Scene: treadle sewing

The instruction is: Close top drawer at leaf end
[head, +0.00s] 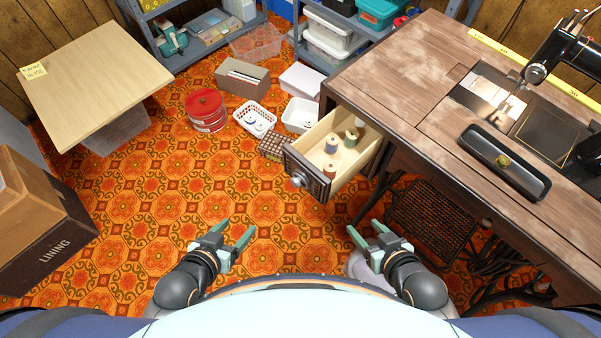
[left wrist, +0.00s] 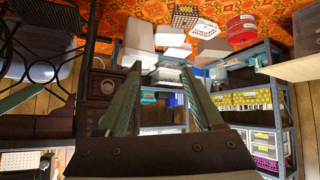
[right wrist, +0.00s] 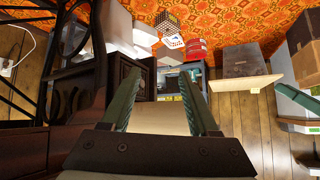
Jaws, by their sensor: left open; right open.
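The top drawer (head: 315,184) at the leaf end of the wooden sewing table (head: 395,75) is pulled out, with a carved dark front, a round metal knob (head: 298,181) and a pale inside. Several thread spools (head: 331,146) stand in it. My left gripper (head: 235,227) is open and empty, in front and to the left of the drawer front, apart from it. My right gripper (head: 364,231) is open and empty, in front and to the right of the drawer front, apart from it. Fingers of both show open in the wrist views.
A black sewing machine (head: 570,60) and a dark tray (head: 505,162) are on the table. A treadle frame (head: 430,215) is below it. Baskets, boxes and a red tin (head: 206,110) stand on the floor behind the drawer. A cardboard box (head: 40,220) is at left. Patterned floor in front is clear.

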